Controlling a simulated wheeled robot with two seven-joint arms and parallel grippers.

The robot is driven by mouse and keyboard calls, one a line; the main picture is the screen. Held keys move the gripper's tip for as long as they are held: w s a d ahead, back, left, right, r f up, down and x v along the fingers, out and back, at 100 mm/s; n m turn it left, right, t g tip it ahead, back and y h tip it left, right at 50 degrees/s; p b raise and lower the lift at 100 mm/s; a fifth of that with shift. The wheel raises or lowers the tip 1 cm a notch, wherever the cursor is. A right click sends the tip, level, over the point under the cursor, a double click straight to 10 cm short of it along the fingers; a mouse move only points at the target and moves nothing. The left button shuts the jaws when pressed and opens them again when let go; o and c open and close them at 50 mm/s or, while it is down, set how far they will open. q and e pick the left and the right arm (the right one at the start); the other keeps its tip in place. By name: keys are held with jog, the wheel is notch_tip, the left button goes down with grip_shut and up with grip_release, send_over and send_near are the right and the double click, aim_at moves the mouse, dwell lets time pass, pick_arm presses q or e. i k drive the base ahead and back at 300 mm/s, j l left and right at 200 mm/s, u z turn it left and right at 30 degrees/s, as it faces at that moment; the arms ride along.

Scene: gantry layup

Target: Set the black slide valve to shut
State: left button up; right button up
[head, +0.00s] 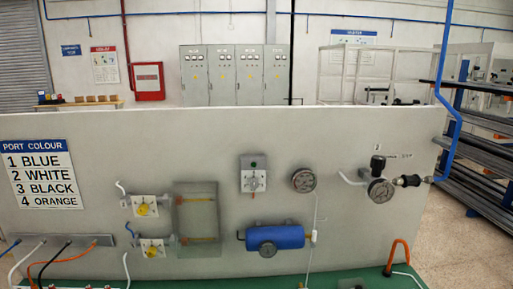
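A small black fitting (410,181) sits in the air line at the right end of the upright panel. It looks like the black slide valve, but it is too small to tell which way its slide stands. It lies between the blue pipe (446,100) and a round gauge (380,190) with a black knob above it. Neither of my grippers shows in the head view.
The grey panel (330,135) carries a blue tank (275,237), another gauge (304,180), a grey switch box (253,174) and a clear cover (197,220). A green bench surface (240,283) runs below, with an orange curved hose (398,252). Shelving stands at right.

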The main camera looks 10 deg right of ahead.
aim_at(415, 181)
jog(key=z, duration=1.45)
